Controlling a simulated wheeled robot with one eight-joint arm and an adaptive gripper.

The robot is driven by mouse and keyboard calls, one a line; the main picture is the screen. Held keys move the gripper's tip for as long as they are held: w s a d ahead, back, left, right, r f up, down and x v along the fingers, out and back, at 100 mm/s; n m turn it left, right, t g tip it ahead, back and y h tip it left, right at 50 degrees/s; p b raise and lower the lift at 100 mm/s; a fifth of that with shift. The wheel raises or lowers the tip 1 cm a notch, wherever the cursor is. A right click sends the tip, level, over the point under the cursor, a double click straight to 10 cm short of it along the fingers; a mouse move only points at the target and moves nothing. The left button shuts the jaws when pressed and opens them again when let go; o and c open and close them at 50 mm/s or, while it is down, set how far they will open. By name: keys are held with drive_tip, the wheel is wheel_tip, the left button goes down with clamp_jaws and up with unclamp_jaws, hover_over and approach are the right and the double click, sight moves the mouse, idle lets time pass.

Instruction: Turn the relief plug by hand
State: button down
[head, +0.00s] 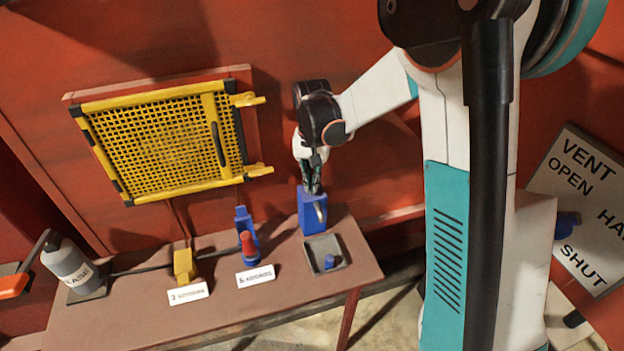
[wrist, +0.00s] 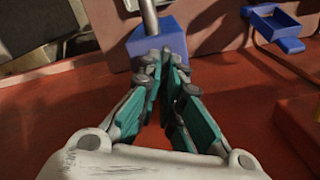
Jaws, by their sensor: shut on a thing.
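A blue block (head: 311,213) with a grey metal piece on its side stands near the back edge of the table. My gripper (head: 314,186) points down at the top of this block, its fingers closed together there. In the wrist view the fingertips (wrist: 167,62) meet at the face of the blue block (wrist: 156,42), from which a metal rod runs away. The relief plug is hidden between the fingertips; my gripper is shut on it at the block.
A grey tray (head: 342,264) with a small blue piece (head: 330,261) sits in front of the block. A yellow mesh guard (head: 165,143) hangs on the red wall.

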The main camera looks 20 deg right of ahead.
drive_tip(key=n, duration=0.6)
drive_tip(key=shift+f, duration=0.1)
drive_tip(key=n, duration=0.6)
drive_tip(key=shift+s+n, duration=0.1)
drive_tip(key=shift+n, duration=0.3)
drive_tip(key=n, duration=0.5)
drive_tip(key=shift+s, duration=0.1)
drive_tip(key=n, duration=0.5)
drive_tip(key=shift+n, duration=0.3)
drive_tip(key=c, duration=1.8)
unclamp_jaws()
drive_tip(key=shift+f, duration=0.1)
